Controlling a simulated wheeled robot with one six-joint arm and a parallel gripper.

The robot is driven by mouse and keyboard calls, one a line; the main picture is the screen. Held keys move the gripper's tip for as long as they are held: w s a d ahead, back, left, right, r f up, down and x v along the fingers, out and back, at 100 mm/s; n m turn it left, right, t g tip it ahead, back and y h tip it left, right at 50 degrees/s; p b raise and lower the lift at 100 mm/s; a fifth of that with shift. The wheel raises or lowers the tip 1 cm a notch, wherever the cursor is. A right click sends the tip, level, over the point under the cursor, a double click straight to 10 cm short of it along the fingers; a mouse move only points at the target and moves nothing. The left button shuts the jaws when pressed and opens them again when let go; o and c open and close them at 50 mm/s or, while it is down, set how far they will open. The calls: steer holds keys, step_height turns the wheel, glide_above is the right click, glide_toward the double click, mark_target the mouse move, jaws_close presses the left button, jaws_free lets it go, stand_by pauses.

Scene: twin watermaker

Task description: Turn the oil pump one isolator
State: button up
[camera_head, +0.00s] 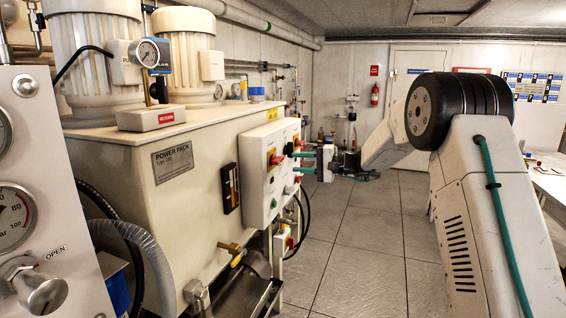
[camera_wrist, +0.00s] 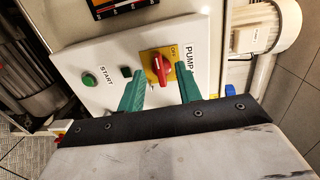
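In the wrist view, a red isolator knob (camera_wrist: 161,69) sits on a yellow plate, beside a label reading PUMP; any number after it is not readable. It is on a pale control panel (camera_wrist: 95,58). My gripper (camera_wrist: 160,74) is open, with one green finger on each side of the knob and a visible gap to it. I cannot tell whether the fingertips reach the knob's depth. In the head view, my gripper (camera_head: 299,162) is at the front of the control box (camera_head: 256,197), whose isolators are partly hidden or too small to tell apart.
A green START button (camera_wrist: 89,79) is left of the knob in the wrist view. The power pack tank (camera_head: 165,195) with motors on top stands left in the head view. Dark hoses hang below the box. The tiled floor (camera_head: 370,240) is clear.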

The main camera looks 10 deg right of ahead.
mark_target(281, 161)
steer(key=shift+m+t, duration=0.4)
steer(key=shift+t, duration=0.2)
steer(key=w+a, duration=0.1)
steer(key=w, duration=0.1)
steer(key=w+a+f, duration=0.1)
steer(key=w+a, duration=0.2)
steer(key=w, duration=0.2)
steer(key=shift+a+f, duration=0.15)
jaws_close()
